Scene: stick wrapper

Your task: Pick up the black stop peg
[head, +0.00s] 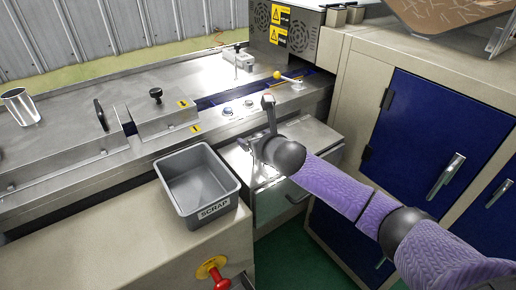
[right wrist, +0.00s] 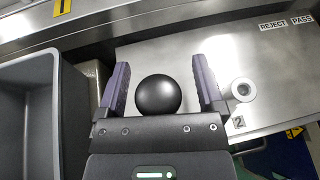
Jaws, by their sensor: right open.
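The black stop peg shows as a round black ball top (right wrist: 158,95) in the right wrist view. It sits between the two purple-lined fingers of my right gripper (right wrist: 158,85), with a gap on each side. The fingers are open and do not appear to touch the ball. Whatever lies below the ball is hidden. In the head view my right gripper (head: 247,147) is over the steel ledge just right of the scrap bin, and I cannot make out the peg there. My left gripper is not in view.
The grey SCRAP bin (head: 196,187) stands close left of the gripper; its wall also shows in the right wrist view (right wrist: 57,115). A metal ring (right wrist: 243,90) by the label 2 is just right of the fingers. A yellow-knobbed lever (head: 288,78) is behind.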

